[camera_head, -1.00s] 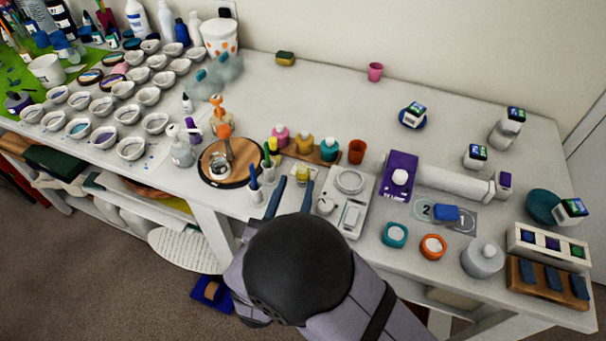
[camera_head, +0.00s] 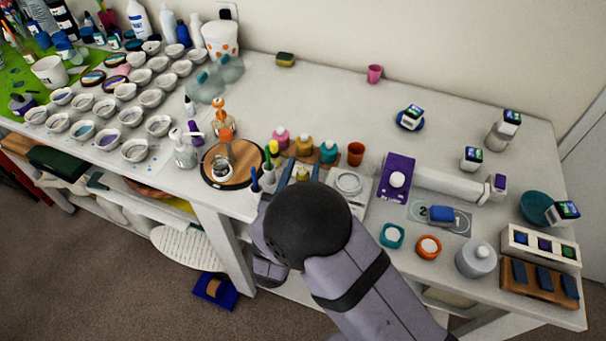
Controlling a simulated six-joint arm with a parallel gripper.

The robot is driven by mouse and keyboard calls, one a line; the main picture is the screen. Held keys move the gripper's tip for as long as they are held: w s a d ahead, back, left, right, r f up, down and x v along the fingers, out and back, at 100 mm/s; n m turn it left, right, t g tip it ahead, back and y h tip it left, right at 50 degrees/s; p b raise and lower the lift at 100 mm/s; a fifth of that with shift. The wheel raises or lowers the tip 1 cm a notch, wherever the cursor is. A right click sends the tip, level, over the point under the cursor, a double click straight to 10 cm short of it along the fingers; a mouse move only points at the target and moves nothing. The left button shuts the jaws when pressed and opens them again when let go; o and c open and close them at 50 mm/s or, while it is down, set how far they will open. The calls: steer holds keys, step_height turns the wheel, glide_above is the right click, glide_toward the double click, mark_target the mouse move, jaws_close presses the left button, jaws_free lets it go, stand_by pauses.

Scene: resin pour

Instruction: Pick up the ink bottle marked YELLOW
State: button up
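A yellow ink bottle (camera_head: 304,146) stands upright in the middle of a short row, between a pink bottle (camera_head: 281,138) and a teal bottle (camera_head: 328,152). The lettering on the bottles is too small to read. The row sits on a narrow wooden rack (camera_head: 316,160). My gripper (camera_head: 300,171) is just in front of the rack, nearest the yellow bottle. Its two blue fingers are apart, and I see nothing gripped between them. My dark wrist hides the table just below the fingers.
A round wooden board (camera_head: 209,174) with an orange-topped stand lies left of my gripper. An orange cup (camera_head: 355,153) and a scale (camera_head: 347,184) are on the right.

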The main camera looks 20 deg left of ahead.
steer(key=c, duration=0.9)
steer(key=shift+r, duration=0.1)
steer(key=shift+c, duration=0.2)
steer(key=shift+r+b, duration=0.55)
steer(key=shift+r, duration=4.35)
